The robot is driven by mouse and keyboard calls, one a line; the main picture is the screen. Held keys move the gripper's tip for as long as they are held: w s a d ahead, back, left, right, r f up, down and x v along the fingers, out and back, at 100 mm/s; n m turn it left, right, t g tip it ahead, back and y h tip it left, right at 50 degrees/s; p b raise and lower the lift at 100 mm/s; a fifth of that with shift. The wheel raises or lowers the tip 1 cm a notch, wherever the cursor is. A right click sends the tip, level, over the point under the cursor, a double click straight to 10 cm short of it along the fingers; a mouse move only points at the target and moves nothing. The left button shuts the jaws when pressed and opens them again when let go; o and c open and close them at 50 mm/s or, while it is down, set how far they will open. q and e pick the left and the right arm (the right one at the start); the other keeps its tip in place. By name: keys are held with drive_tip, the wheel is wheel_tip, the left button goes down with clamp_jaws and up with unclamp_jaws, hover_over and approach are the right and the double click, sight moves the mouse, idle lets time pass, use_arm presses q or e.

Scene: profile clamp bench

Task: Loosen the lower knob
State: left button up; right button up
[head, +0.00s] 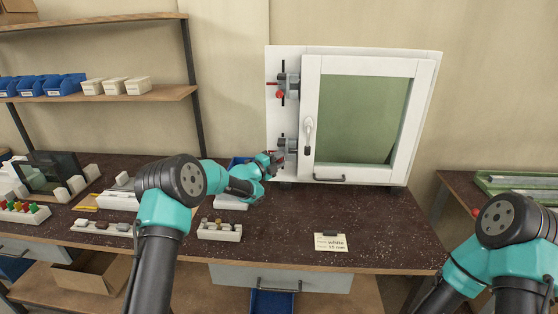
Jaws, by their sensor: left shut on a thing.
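A white framed window (370,65) with a green pane stands upright at the back of the bench. Two grey clamps sit on the left side of its white board, one above the other. The upper clamp (290,82) carries a red knob (280,94). The lower clamp (289,145) is level with my left gripper (276,159), which reaches in from the left and is shut at the lower knob's place. The gripper mostly hides the lower knob; only a little red shows there. My right arm is at the lower right, and its gripper is not in view.
A label card (331,242) lies at the bench front. A small white tray of parts (219,231) stands left of it. More trays and a dark glass box (48,172) are at the left. Shelves with blue bins (62,86) hang behind. The bench centre is clear.

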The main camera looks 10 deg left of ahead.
use_arm(q)
drive_tip(key=o, duration=0.9)
drive_tip(key=shift+s+a, duration=0.1)
drive_tip(key=v, duration=1.7)
drive_tip(key=shift+s, duration=0.1)
drive_tip(key=shift+r, duration=0.1)
